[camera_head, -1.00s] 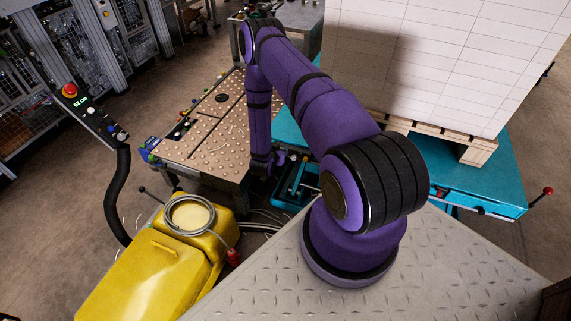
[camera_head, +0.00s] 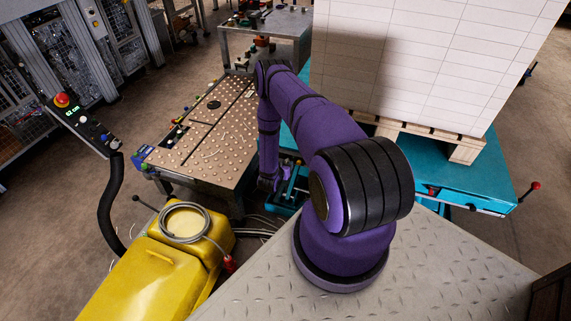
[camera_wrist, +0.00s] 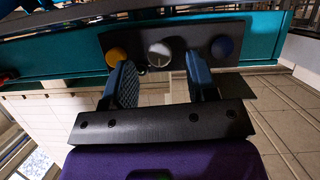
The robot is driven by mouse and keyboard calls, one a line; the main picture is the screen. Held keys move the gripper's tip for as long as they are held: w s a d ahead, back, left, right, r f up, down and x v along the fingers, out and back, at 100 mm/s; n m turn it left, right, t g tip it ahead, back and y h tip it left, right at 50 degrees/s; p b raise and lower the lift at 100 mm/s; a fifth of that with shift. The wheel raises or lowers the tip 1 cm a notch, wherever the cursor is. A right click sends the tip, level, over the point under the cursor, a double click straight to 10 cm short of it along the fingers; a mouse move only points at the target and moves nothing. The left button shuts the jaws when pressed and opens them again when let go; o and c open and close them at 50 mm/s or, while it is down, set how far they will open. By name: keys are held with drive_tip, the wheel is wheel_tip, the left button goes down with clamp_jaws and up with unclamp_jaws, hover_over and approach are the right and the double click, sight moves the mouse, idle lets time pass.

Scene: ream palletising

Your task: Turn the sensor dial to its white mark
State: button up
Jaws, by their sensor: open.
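The sensor dial (camera_wrist: 160,54) is a round grey knob with a pale line on its face. It sits in the middle of a dark panel (camera_wrist: 216,29) on the teal frame. My gripper (camera_wrist: 159,68) is open, one finger on each side of the dial in the picture, with nothing between the pads. I cannot tell how far the fingertips are from the panel. In the head view my gripper (camera_head: 268,184) hangs low beside the teal cart; the dial is not visible there.
A teal cart (camera_head: 490,186) bears a pallet (camera_head: 462,151) with a tall white stack (camera_head: 430,60). A studded table (camera_head: 205,130) stands left of my arm. A yellow case (camera_head: 160,275) with a coiled cable and a control box with a red button (camera_head: 62,100) are nearer.

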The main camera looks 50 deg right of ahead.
drive_tip(key=shift+x, duration=1)
drive_tip(key=c, duration=0.9)
drive_tip(key=shift+m, duration=0.3)
drive_tip(key=shift+s+d+f+m+t+y, duration=0.15)
drive_tip(key=shift+m+t+y, duration=0.1)
drive_tip(key=shift+m+t, duration=1.25)
drive_tip(key=shift+s+a+r+m+t+y, duration=0.2)
drive_tip(key=shift+m+t, duration=0.8)
drive_tip(key=shift+m, duration=0.9)
